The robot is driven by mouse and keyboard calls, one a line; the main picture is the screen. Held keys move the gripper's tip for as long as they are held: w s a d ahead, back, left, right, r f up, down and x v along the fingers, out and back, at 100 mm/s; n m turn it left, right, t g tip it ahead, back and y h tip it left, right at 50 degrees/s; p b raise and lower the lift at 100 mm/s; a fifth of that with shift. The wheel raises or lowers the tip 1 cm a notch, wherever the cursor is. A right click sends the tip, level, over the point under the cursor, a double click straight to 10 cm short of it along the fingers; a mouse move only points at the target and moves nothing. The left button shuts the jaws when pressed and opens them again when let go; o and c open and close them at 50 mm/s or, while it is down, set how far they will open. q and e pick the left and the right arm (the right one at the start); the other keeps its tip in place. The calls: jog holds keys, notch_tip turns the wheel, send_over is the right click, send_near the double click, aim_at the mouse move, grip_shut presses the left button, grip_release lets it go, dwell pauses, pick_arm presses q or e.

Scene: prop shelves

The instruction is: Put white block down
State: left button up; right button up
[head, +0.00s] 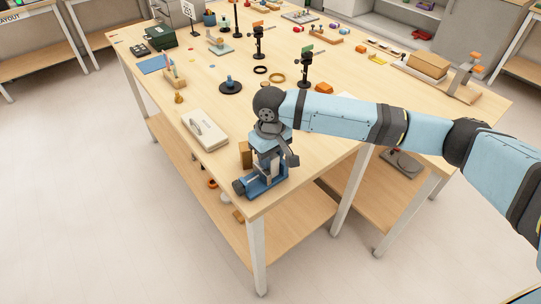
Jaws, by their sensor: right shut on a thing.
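My right gripper (267,152) reaches in from the right and points down at the near corner of the wooden table. It is shut on a small pale thing, which I take to be the white block; the fingers and wrist mostly hide it. Just below stands a blue vise-like fixture (262,187) with a dark round end at its left. I cannot tell whether the block touches the fixture. My left gripper is out of view.
A black stand (306,69) and an orange piece (324,88) are behind. The table's front edge (305,184) is close.

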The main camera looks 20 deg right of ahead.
jog(key=o, duration=1.1)
jog(key=shift+c, duration=0.2)
notch_tip(320, 180, up, 12)
